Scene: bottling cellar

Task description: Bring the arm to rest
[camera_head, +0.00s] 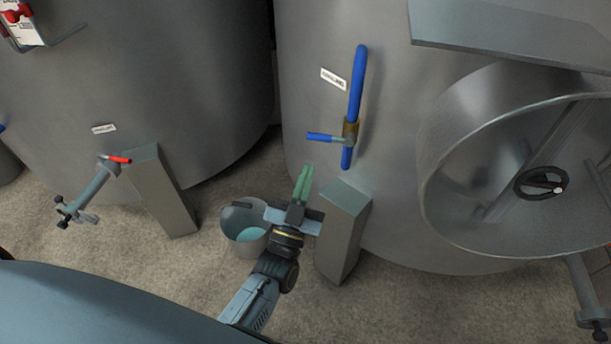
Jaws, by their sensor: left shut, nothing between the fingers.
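My left gripper (303,184) has green fingers that are shut with nothing between them. It is in front of the right-hand steel tank, below a blue valve handle (322,137) and apart from it in the picture. My left arm (262,290) comes up from the lower middle to this gripper. My right gripper is not in view.
A bucket (240,240) with pale liquid stands on the floor beside the gripper, partly hidden by it. A grey tank leg (343,228) stands just right. A blue pipe (357,85) runs up the tank (400,190). A red-handled valve (118,159) is at left.

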